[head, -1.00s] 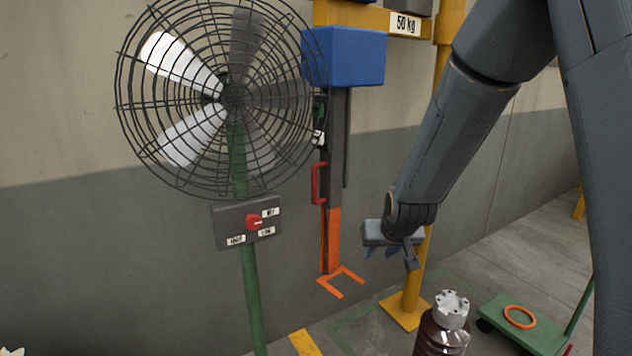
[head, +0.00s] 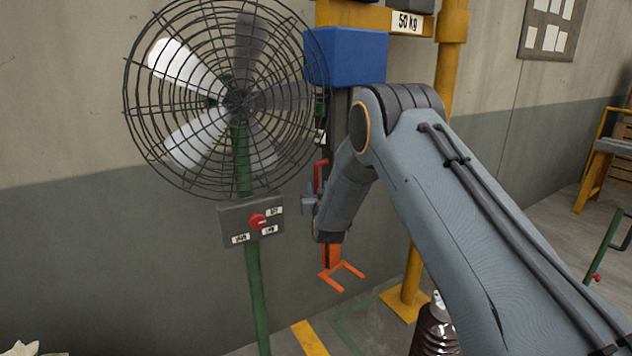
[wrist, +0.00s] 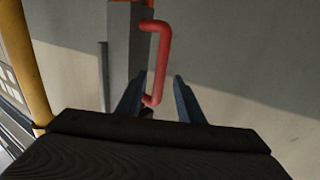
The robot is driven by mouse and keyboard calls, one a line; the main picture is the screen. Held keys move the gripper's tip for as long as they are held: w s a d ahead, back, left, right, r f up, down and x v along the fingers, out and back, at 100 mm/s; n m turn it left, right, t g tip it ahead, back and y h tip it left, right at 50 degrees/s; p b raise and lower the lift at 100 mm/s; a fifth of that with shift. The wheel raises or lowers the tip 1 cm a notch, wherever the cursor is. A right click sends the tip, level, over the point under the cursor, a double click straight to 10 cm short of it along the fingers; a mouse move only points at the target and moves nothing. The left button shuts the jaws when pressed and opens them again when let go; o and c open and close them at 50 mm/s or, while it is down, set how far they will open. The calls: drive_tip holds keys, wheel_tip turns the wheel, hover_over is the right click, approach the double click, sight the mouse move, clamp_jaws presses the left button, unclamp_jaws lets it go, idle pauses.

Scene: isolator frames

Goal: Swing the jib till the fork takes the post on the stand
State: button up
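The yellow jib (head: 450,70) stands by the wall with a "50 kg" label on its boom. A blue box (head: 345,57) hangs from the boom, with a dark mast below it. The orange fork (head: 342,276) is at the mast's foot, low above the floor. A red handle (head: 320,175) is on the mast; it also shows in the wrist view (wrist: 162,60). My gripper (head: 308,202) is beside the handle. In the wrist view its two fingers (wrist: 155,95) are apart, with the handle's lower end between or just beyond them. A brown ribbed post (head: 433,332) with a pale top is partly behind my arm.
A caged fan (head: 238,98) on a green pole, with a switch box (head: 250,221), stands left of the mast, close to my gripper. A yellow floor stripe (head: 309,338) lies below. A green cart handle (head: 605,245) is at the right.

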sight(317, 182)
drive_tip(key=shift+w+a+p, duration=0.2)
drive_tip(key=shift+w+a, duration=0.05)
drive_tip(key=shift+w, duration=1.05)
drive_tip(key=shift+w+a+p, duration=0.15)
drive_tip(key=shift+w+a, duration=0.05)
drive_tip(key=shift+w, duration=1.1)
clamp_jaws()
